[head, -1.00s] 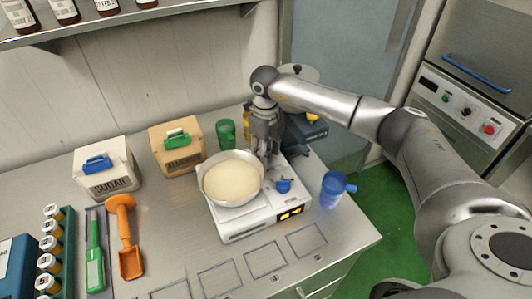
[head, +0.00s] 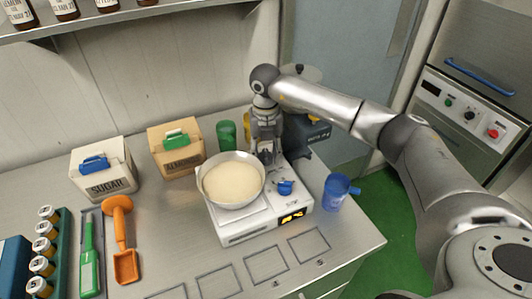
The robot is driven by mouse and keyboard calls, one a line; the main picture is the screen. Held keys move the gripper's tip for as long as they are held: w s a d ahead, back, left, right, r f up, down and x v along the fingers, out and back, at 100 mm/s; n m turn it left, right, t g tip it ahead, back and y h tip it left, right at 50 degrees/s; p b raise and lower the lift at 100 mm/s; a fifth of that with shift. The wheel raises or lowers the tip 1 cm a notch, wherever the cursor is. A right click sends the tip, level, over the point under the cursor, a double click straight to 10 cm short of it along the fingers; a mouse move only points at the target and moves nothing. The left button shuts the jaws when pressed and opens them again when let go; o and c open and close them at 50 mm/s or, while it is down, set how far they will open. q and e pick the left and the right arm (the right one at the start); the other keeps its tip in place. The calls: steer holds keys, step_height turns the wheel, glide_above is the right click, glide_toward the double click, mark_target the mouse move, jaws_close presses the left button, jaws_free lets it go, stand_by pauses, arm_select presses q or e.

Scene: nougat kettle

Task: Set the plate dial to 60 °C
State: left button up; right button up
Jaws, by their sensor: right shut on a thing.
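The hot plate (head: 235,231) is white and stands on the steel bench. Its blue dial (head: 285,187) is on the top face at the right. The lit orange display (head: 292,218) is on the front; its digits are too small to read surely. A steel pan (head: 206,196) of cream-coloured mass (head: 234,183) sits on the plate. My right gripper (head: 268,160) points down at the back right of the plate, just behind the dial in the picture. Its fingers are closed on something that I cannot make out. My left gripper is not in view.
A blue jug (head: 336,192) stands right of the plate, near the bench edge. A green cup (head: 226,134), an almond box (head: 172,158) and a sugar box (head: 104,180) stand behind and left. An orange scoop (head: 121,233) lies at left. Marked squares in front are empty.

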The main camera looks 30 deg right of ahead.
mark_target(266, 154)
steer(key=shift+w+r+m, duration=0.1)
steer(key=shift+m, duration=0.2)
stand_by(0.4)
steer(key=o, duration=1)
step_height(266, 154, up, 12)
steer(key=shift+f, duration=0.1)
